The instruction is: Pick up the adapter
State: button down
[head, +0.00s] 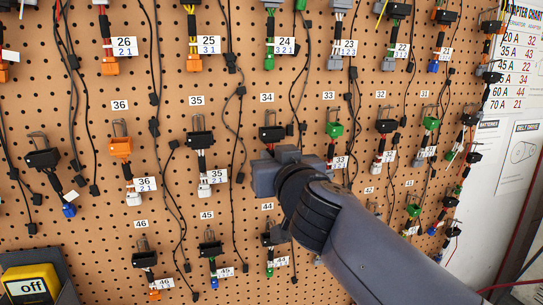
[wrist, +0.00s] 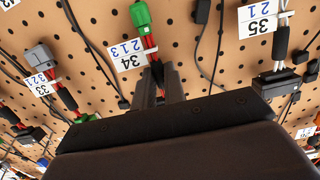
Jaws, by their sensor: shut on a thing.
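The adapter tagged 34 hangs on the pegboard. In the head view its black plug (head: 272,132) shows on a hook under the 34 sign, and my gripper hides its lower part. In the wrist view, upside down, its green connector (wrist: 140,16), red and white wires and 34 tag (wrist: 130,55) show. My gripper (head: 268,172) is right at this adapter, just below the black plug. In the wrist view its two fingers (wrist: 157,78) are shut on the adapter's dark sleeve by the tag. The adapter's far end is hidden behind the gripper body.
Adapters hang close on both sides: number 35 (head: 200,140) to the left, number 33 (head: 334,129) to the right and number 44 (head: 273,237) just below. Thin black cables hang between them. A yellow device reading "off" (head: 31,283) is at lower left.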

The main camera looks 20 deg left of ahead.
jog(key=shift+r, duration=0.15)
jog(key=shift+r+p, duration=0.8)
jog(key=shift+p, duration=0.25)
jog(key=p+v, duration=0.2)
jog(key=v, duration=1.6)
jog(key=shift+f, duration=0.2)
jog(key=shift+s, duration=0.1)
jog(key=shift+a, duration=0.1)
